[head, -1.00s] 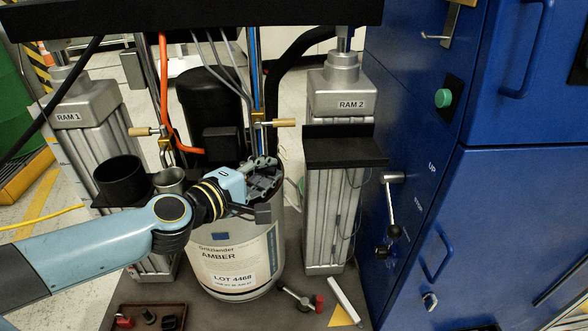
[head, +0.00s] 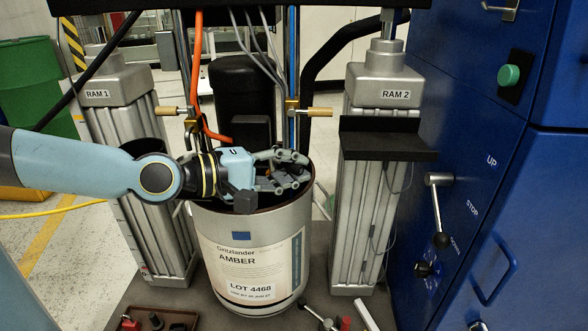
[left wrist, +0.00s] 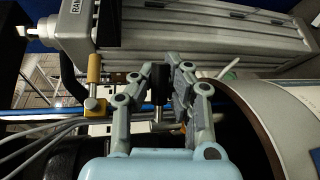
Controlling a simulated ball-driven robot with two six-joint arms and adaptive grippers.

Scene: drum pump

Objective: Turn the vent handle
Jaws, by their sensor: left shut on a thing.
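My left gripper (head: 292,168) reaches in from the left over the open top of the drum (head: 250,238) labelled AMBER. In the left wrist view its fingers (left wrist: 160,78) are shut on a short dark handle (left wrist: 158,88) with a metal stem, seemingly the vent handle. In the head view the fingers mostly hide this handle. How far it is turned cannot be told. My right gripper is out of view.
Ram columns stand left (head: 128,160) and right (head: 375,190) of the drum. Tan valve handles (head: 172,110) (head: 318,112) and an orange hose (head: 197,70) are behind the gripper. A blue cabinet (head: 510,200) with a lever (head: 436,210) stands at the right.

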